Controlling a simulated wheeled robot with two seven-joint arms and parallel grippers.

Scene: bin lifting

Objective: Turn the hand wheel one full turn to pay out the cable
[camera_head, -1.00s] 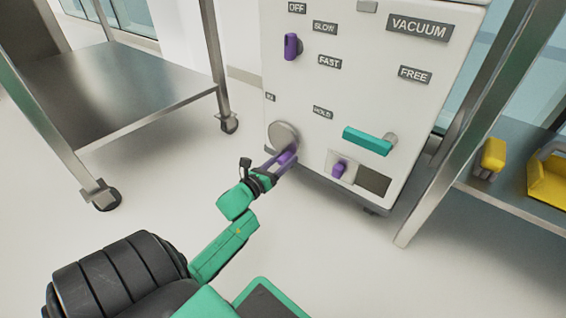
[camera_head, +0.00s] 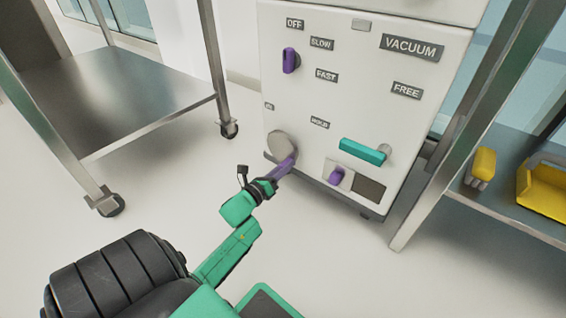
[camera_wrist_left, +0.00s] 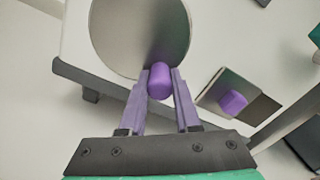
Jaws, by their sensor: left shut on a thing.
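The hand wheel is a round grey disc (camera_head: 279,145) low on the left of the white machine's front. It also fills the top of the left wrist view (camera_wrist_left: 140,35). Its purple handle (camera_wrist_left: 160,80) sticks out near the disc's lower edge. My left gripper (camera_head: 290,160) reaches in from the lower left and is shut on this handle. In the left wrist view its two purple fingers (camera_wrist_left: 160,85) stand on either side of the handle. The cable is not visible. My right gripper is not in view.
The white machine (camera_head: 360,100) carries a purple switch (camera_head: 290,60), a teal lever (camera_head: 362,151) and a purple knob (camera_head: 336,176). A steel cart (camera_head: 140,90) stands left. A shelf with yellow items (camera_head: 542,190) stands right. The floor between is clear.

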